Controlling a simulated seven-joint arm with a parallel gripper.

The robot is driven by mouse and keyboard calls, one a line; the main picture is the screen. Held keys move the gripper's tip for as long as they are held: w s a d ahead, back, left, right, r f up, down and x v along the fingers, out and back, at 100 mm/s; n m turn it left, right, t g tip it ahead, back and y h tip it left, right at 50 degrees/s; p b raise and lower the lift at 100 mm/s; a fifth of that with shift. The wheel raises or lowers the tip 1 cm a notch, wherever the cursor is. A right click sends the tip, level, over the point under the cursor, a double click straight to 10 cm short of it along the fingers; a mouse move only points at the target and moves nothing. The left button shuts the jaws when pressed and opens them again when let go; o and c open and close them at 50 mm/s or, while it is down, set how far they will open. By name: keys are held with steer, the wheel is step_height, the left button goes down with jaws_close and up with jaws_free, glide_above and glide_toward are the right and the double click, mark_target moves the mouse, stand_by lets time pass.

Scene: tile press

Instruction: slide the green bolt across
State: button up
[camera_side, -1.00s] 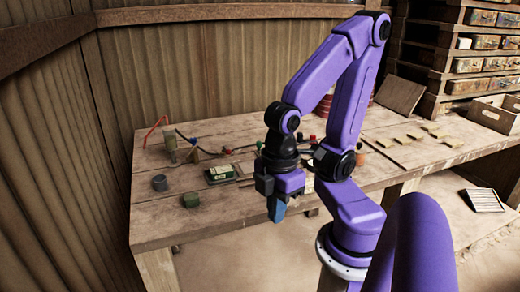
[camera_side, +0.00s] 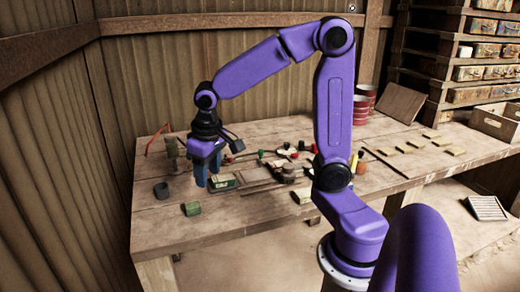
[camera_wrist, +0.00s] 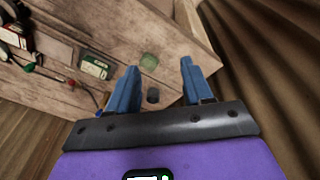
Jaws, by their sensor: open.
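My gripper (camera_side: 207,178) is open and empty, with its blue fingers pointing down over the left part of the bench. In the wrist view the two fingers of my gripper (camera_wrist: 158,68) stand wide apart. A small green block (camera_side: 192,209) lies near the front left edge of the bench, in front of the gripper. The green block also shows in the wrist view (camera_wrist: 148,60), seen between the fingertips. A green-and-white box (camera_side: 224,181) lies just right of the fingers, and in the wrist view (camera_wrist: 94,67) left of them. I cannot tell which green thing is the bolt.
A dark grey cylinder (camera_side: 161,190) stands left of the gripper; the wrist view shows it (camera_wrist: 153,95) between the fingers. A red-armed post (camera_side: 171,150) stands behind. Cords and small coloured parts (camera_side: 285,155) clutter the bench middle. The front left of the bench is mostly clear.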

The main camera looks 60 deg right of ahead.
steer(key=w+d+m, duration=0.4)
steer(key=w+d, duration=0.1)
steer(key=d, duration=0.1)
steer(key=m+g+h, duration=0.2)
steer(key=m+h, duration=0.2)
steer(key=m, duration=1)
glide_above(261, 150)
steer(key=a, duration=0.7)
steer(key=f, duration=0.1)
steer(key=shift+y, duration=0.3)
steer(key=x, duration=1.6)
steer(key=shift+w+d+f, duration=0.1)
steer(key=shift+w+f, duration=0.1)
steer(key=shift+f, duration=0.1)
jaws_close()
